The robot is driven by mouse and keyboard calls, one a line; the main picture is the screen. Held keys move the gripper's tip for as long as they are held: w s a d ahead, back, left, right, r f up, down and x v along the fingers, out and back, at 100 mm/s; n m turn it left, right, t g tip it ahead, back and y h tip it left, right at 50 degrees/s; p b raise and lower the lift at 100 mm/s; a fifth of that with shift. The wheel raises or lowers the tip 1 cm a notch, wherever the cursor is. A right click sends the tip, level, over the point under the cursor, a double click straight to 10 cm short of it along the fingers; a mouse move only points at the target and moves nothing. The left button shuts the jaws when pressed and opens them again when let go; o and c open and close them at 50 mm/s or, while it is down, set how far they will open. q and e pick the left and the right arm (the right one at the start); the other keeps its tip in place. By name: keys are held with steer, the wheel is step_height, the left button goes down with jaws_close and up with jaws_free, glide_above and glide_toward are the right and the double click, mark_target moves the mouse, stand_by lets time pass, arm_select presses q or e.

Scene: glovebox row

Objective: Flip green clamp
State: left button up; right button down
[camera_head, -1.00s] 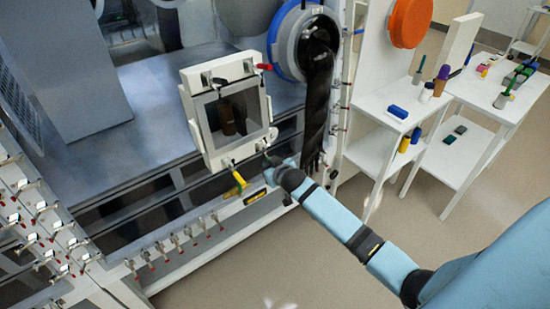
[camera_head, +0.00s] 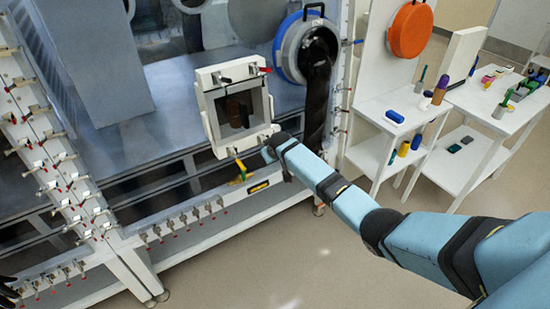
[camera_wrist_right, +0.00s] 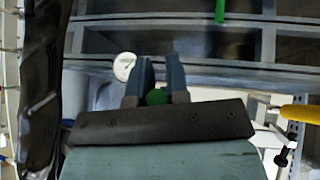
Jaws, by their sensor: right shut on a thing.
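My right gripper (camera_wrist_right: 160,84) is shut on a green clamp part (camera_wrist_right: 156,97), of which only a small rounded piece shows between the blue-grey fingers. In the head view my right gripper is at the lower right corner of the white square door frame (camera_head: 215,125), and its fingers and the green clamp are too small or hidden to make out. A yellow clamp handle (camera_head: 241,170) sticks out below the frame; it is right of the gripper in the wrist view (camera_wrist_right: 300,113). My left gripper is not recognisable in either view.
Red-tipped clamps sit on the frame's top edge. A blue-ringed glove port (camera_head: 292,50) with a hanging black glove (camera_head: 318,100) is close right of the frame. White shelves (camera_head: 395,110) with small items stand further right. The floor in front is clear.

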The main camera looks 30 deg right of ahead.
stand_by(0.6)
steer(key=c, duration=1.1)
jaws_free()
steer(key=shift+r, duration=0.1)
steer(key=v, duration=1.3)
steer(key=shift+r, duration=0.4)
steer(key=shift+s, duration=0.1)
